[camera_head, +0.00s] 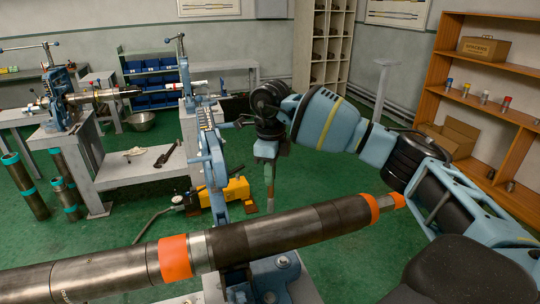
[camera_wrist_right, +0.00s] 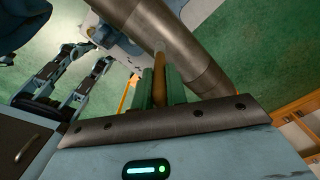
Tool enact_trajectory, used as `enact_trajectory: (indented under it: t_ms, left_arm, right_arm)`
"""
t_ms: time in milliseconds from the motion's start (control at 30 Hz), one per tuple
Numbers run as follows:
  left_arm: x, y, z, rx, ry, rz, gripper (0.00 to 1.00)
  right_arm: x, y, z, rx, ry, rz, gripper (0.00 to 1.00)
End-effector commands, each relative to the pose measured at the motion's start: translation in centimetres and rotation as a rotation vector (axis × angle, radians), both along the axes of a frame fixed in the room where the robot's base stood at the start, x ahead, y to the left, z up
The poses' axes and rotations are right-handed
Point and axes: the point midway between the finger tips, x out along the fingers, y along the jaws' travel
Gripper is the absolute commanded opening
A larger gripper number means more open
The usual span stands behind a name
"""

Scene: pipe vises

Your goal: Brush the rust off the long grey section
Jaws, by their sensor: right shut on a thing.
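The long grey section (camera_head: 285,231) is a steel pipe part between orange bands (camera_head: 175,258) in the head view. It lies over a blue vise (camera_head: 270,277), and its right part looks darker and brownish. In the wrist view a grey pipe (camera_wrist_right: 180,45) runs diagonally just beyond the fingertips. My right gripper (camera_head: 268,178) is behind the section, pointing down. Its green fingers (camera_wrist_right: 161,88) are shut on a thin wooden handle (camera_wrist_right: 160,75), seemingly the brush's. The brush's bristles cannot be made out, and I cannot tell whether it touches the pipe. My left gripper is out of view.
A yellow pump unit (camera_head: 236,189) with a hose stands on the green floor behind the pipe. A grey bench (camera_head: 125,175) with another vise is at left. Wooden shelves (camera_head: 480,95) stand at right. The dark pipe (camera_head: 85,281) continues left.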

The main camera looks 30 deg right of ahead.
Motion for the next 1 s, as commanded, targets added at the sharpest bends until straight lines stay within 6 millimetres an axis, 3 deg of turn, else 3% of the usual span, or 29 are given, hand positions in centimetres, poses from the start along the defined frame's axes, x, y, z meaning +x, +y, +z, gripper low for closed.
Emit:
enact_trajectory:
  t_ms: [500, 1000]
  left_arm:
    - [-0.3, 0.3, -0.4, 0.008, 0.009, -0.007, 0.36]
    - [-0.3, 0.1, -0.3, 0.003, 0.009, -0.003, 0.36]
  right_arm:
    - [-0.6, -0.1, 4.3, 0.001, 0.001, 0.0, 0.0]
    - [-0.6, -0.1, 4.4, 0.001, 0.001, 0.0, 0.0]
